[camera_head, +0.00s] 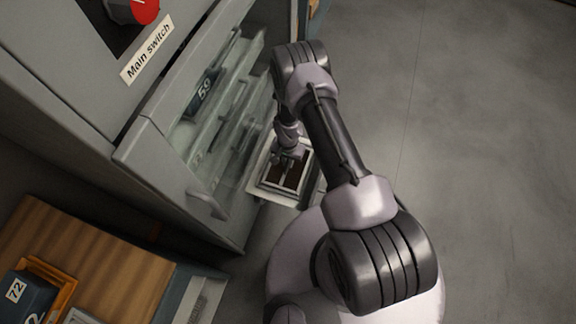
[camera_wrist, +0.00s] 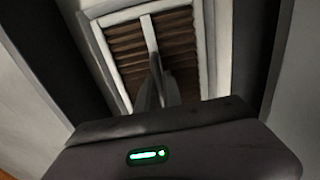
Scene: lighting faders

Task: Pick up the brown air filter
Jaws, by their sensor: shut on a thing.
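The brown air filter (camera_head: 273,176) has a pale rectangular frame and brown pleats, with a light bar across its middle. In the head view it is beside the grey cabinet, under my gripper (camera_head: 288,160). In the wrist view the air filter (camera_wrist: 126,52) fills the upper middle, with its pleats and pale frame clear. My gripper (camera_wrist: 155,85) is shut on the filter's middle bar. Part of the filter is hidden behind the fingers. I cannot tell whether the filter is lifted clear of what lies beneath it.
The grey cabinet (camera_head: 70,75) with a "Main switch" label (camera_head: 147,50) stands left of my arm. Its clear front panel (camera_head: 232,110) and handle (camera_head: 208,204) are close to the gripper. A wooden surface (camera_head: 85,262) with dark numbered items is at lower left. Open floor (camera_head: 470,130) lies right.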

